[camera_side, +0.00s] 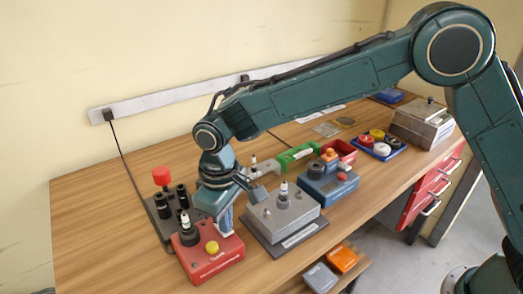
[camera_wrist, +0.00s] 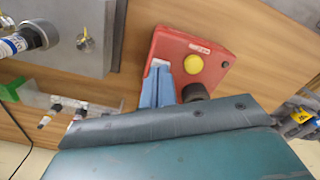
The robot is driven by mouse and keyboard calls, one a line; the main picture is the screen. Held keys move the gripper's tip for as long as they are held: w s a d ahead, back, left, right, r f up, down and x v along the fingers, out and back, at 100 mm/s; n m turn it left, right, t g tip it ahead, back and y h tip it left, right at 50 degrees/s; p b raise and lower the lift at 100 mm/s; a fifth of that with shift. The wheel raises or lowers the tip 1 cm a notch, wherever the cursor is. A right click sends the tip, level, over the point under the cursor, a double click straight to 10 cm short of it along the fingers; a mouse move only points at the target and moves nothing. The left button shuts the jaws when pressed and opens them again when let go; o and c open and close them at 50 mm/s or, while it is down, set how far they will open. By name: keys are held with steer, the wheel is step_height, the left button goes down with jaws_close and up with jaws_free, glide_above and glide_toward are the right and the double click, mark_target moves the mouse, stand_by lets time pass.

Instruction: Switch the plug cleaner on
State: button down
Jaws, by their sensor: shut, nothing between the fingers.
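A red box (camera_side: 213,262) with a round yellow button (camera_side: 212,247) sits at the near left of the bench; its label is too small to read, but it appears to be the plug cleaner. A spark plug (camera_side: 185,222) stands upright in its dark socket. In the wrist view the red box (camera_wrist: 214,62) and yellow button (camera_wrist: 194,64) lie just right of my fingers. My gripper (camera_side: 227,228) is shut and empty, pointing down at the box's back right edge. In the wrist view its blue fingertips (camera_wrist: 160,66) are beside the button, apart from it.
A grey metal box (camera_side: 292,217) with an upright spark plug stands right of the red box. A black stand with a red knob (camera_side: 161,175) is behind it. A blue device (camera_side: 328,184), green-ended part (camera_side: 296,156) and blue tray (camera_side: 379,148) lie farther right.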

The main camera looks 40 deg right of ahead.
steer(key=shift+f, duration=0.4)
stand_by(0.3)
steer(key=shift+r, duration=3.55)
steer(key=shift+d, duration=0.1)
